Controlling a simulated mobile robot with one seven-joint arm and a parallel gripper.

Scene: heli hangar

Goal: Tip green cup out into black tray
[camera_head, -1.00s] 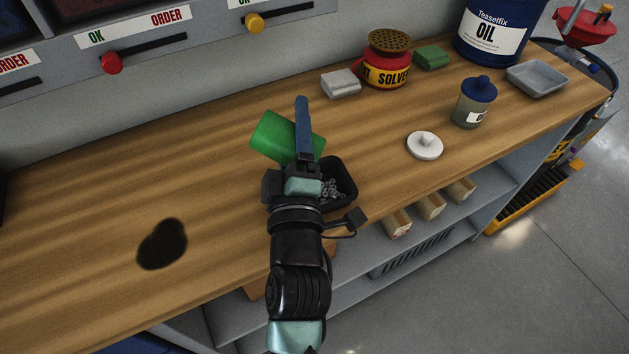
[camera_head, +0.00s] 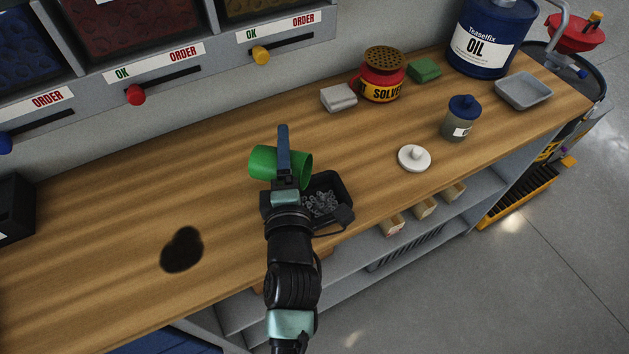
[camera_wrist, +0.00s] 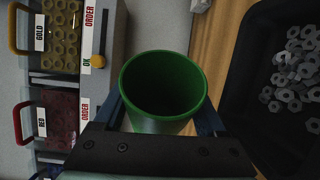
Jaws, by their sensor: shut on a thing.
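The green cup (camera_head: 265,160) lies on its side in my gripper (camera_head: 283,140), above the bench, at the far left edge of the black tray. Its open mouth faces right in the head view. In the wrist view the green cup (camera_wrist: 163,85) shows its rim and a dark inside with nothing visible in it. The blue fingers of my gripper (camera_wrist: 162,115) are closed on its two sides. The black tray (camera_head: 346,187) stands on the bench, partly hidden by my wrist. Several grey metal nuts (camera_wrist: 291,72) lie in the tray.
A white lid (camera_head: 414,158), a blue-capped jar (camera_head: 460,118), a solvent can (camera_head: 382,75), a grey block (camera_head: 338,97), a green block (camera_head: 424,69) and a grey tray (camera_head: 524,91) stand farther right. A dark patch (camera_head: 182,250) marks the otherwise clear left bench (camera_head: 100,240).

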